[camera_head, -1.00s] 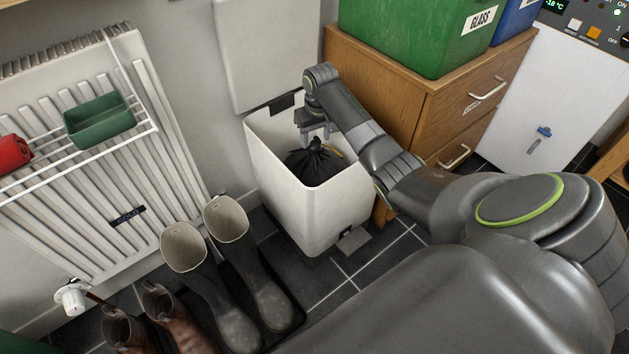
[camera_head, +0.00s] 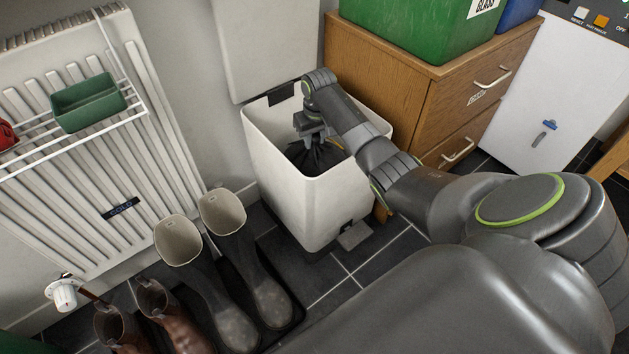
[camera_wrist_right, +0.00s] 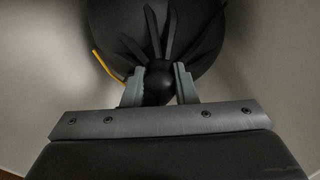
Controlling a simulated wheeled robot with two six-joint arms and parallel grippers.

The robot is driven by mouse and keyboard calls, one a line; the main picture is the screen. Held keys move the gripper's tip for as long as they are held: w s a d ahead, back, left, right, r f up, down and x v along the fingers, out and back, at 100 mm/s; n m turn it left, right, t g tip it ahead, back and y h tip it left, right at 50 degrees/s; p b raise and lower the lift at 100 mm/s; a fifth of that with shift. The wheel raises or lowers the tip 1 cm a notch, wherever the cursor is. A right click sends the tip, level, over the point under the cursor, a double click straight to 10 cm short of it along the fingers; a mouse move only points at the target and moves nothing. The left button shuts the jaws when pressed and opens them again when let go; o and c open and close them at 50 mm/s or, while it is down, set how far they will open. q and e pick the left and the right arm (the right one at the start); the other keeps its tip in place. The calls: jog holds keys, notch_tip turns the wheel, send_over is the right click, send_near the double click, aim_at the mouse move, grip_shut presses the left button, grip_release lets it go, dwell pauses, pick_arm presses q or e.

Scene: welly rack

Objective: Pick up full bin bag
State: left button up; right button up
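The black bin bag (camera_head: 325,158) is inside the white bin (camera_head: 300,195), gathered to a knot at its top. My right gripper (camera_head: 312,135) reaches down into the bin at the knot. In the right wrist view my right gripper's two fingers (camera_wrist_right: 160,86) sit on either side of the bag's round black knot (camera_wrist_right: 158,78), apparently touching it, with the pleated bag (camera_wrist_right: 190,30) beyond. A yellow strip (camera_wrist_right: 107,67) lies at the bag's left edge there. The bag's lower part is hidden in the bin. My left gripper is not in view.
The bin's lid (camera_head: 265,50) stands open against the wall. A wooden drawer unit (camera_head: 410,90) with a green box (camera_head: 420,30) stands close on the right. Wellies (camera_head: 245,255) and brown boots (camera_head: 170,315) stand at front left, below the radiator (camera_head: 75,170).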

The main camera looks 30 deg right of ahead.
grip_shut()
dwell(0.9)
jog(key=shift+w+r, duration=0.1)
